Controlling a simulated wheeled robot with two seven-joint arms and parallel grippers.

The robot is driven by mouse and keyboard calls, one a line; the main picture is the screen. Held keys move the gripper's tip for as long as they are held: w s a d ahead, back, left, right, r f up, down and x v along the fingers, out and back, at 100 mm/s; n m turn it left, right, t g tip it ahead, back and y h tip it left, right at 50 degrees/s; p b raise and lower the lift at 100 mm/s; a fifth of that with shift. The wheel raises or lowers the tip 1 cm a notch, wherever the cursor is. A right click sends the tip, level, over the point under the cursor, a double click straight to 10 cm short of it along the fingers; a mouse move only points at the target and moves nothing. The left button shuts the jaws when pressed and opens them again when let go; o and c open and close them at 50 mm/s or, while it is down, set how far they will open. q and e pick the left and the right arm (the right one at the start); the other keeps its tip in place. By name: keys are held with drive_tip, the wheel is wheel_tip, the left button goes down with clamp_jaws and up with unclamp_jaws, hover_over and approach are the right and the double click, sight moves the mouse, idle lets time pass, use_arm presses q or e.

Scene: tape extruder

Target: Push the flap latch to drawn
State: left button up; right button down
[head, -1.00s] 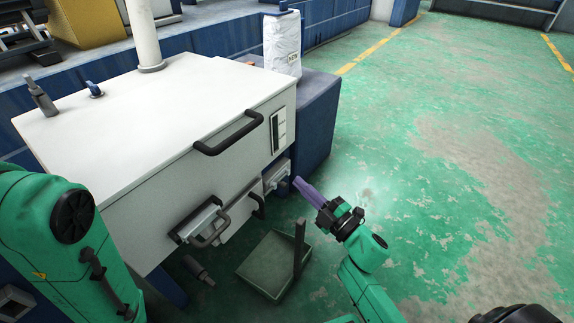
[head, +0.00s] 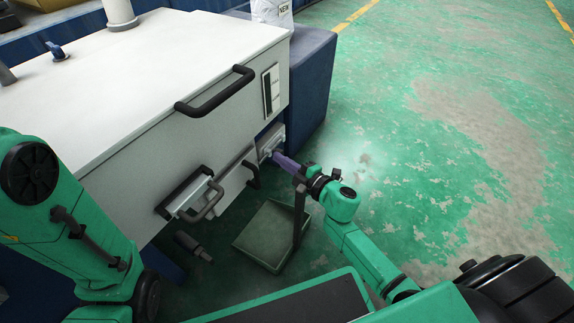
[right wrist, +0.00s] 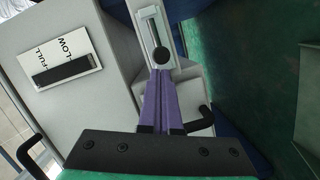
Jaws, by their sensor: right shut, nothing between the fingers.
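The flap latch is a pale slotted plate (right wrist: 150,25) with a round black knob (right wrist: 160,55), on the machine's lower right side. In the head view the latch plate (head: 269,143) is small and its knob cannot be made out. My right gripper (head: 275,157) has purple fingers that are shut and empty. In the right wrist view its fingertips (right wrist: 161,72) are right at the knob's lower edge; I cannot tell whether they touch it. The knob sits near the lower end of the visible slot. My left arm shows at the left, but its gripper is out of view.
The white machine (head: 150,75) has a black bar handle (head: 215,92) on its front and smaller handles (head: 205,200) below. A grey-green tray (head: 262,235) with an upright post stands on the floor under my right gripper. The green floor (head: 430,130) to the right is open.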

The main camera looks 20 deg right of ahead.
drive_tip(key=w+d, duration=0.1)
drive_tip(key=d, duration=0.1)
drive_tip(key=w+d, duration=0.1)
drive_tip(key=w, duration=0.1)
drive_tip(key=shift+d, duration=0.4)
